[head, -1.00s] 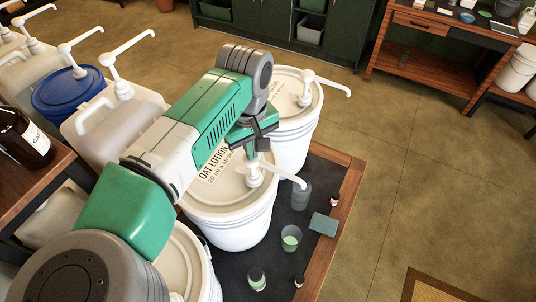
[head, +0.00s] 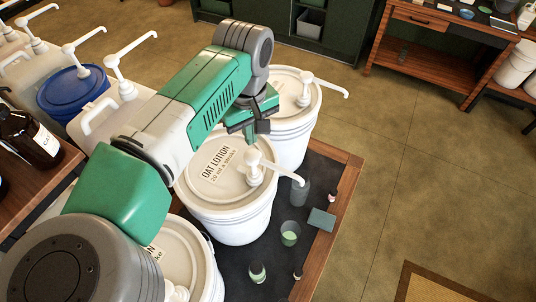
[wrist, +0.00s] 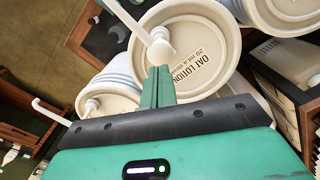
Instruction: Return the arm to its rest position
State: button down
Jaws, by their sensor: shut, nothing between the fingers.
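My gripper (head: 262,128) is shut and empty. In the head view it hangs above the far side of the oat lotion bucket (head: 238,222), apart from its pump (head: 254,168). The bucket is white with a lettered lid, and its pump spout points right over the dark mat. In the wrist view my shut fingers (wrist: 158,72) stick up in front of the oat lotion lid (wrist: 205,40), with the white pump (wrist: 160,48) just beyond the tips. My arm reaches from the lower left across the buckets in the head view.
Another white pump bucket (head: 290,135) stands just behind, and one (head: 185,250) stands in front, partly hidden by my arm. A glass with green liquid (head: 290,234), a grey-green block (head: 321,219) and small bottles stand on the dark mat (head: 268,222). The floor at right is open.

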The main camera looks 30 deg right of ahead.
jog(key=shift+r, duration=0.75)
jog(key=shift+f, duration=0.1)
